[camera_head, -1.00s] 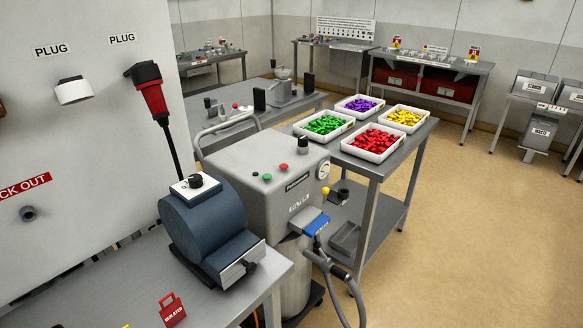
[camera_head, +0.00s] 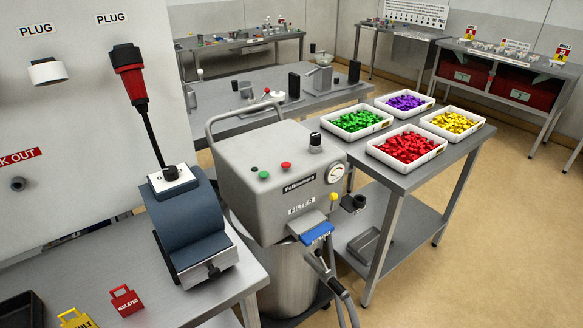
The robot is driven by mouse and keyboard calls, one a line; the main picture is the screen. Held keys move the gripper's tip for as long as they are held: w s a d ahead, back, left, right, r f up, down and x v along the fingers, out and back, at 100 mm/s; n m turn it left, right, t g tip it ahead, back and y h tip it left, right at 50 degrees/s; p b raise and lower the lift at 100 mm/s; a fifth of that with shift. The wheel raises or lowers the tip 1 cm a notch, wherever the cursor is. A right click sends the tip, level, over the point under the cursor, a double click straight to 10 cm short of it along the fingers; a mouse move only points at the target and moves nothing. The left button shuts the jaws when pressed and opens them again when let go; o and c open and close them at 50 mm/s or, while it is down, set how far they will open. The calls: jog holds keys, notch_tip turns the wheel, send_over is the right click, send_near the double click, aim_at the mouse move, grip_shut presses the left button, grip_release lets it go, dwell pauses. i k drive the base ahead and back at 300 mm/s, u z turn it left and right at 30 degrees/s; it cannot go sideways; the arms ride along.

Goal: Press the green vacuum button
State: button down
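The grey vacuum unit (camera_head: 265,205) stands in the middle of the view, a little beyond the front bench. Its sloping top carries a green button (camera_head: 264,175) near its front edge, with a small dark button (camera_head: 254,169) close by. A red button (camera_head: 286,165) sits to the right of the green one, and a black knob (camera_head: 315,143) stands further right. Nothing covers the green button. I cannot tell whether it is pressed. My gripper is not in view.
The front bench (camera_head: 215,285) holds a blue machine (camera_head: 188,220) left of the vacuum. A hose (camera_head: 325,272) hangs at the vacuum's front. A steel table (camera_head: 400,180) with several trays of coloured parts stands close on its right. Open floor (camera_head: 480,260) lies at the right.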

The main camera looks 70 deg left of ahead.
aim_at(264, 174)
jog(key=u, duration=0.1)
jog(key=i, duration=0.7)
jog(key=u, duration=3.95)
